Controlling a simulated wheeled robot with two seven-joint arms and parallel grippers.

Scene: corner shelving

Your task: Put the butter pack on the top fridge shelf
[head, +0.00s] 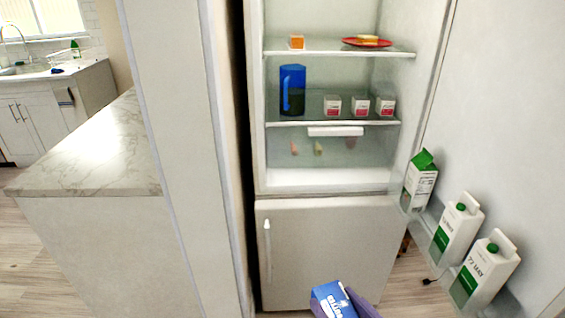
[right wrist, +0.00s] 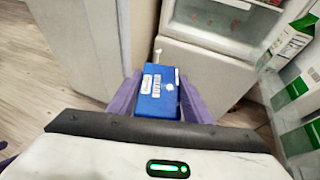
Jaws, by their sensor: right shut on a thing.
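The butter pack (head: 333,300) is a blue box with white lettering at the bottom of the head view. My right gripper (head: 345,302), with purple fingers, is shut on it. In the right wrist view the butter pack (right wrist: 158,92) sits between the two fingers of the right gripper (right wrist: 157,98). My left gripper is not in view.
The fridge stands open. Its middle shelf (head: 310,120) holds a blue jug (head: 292,90) and several small white-and-pink cartons (head: 358,105). The open door at right carries cartons (head: 458,228) in its racks. A wall panel (head: 180,130) and marble counter (head: 95,150) stand left. The top shelf's middle is free.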

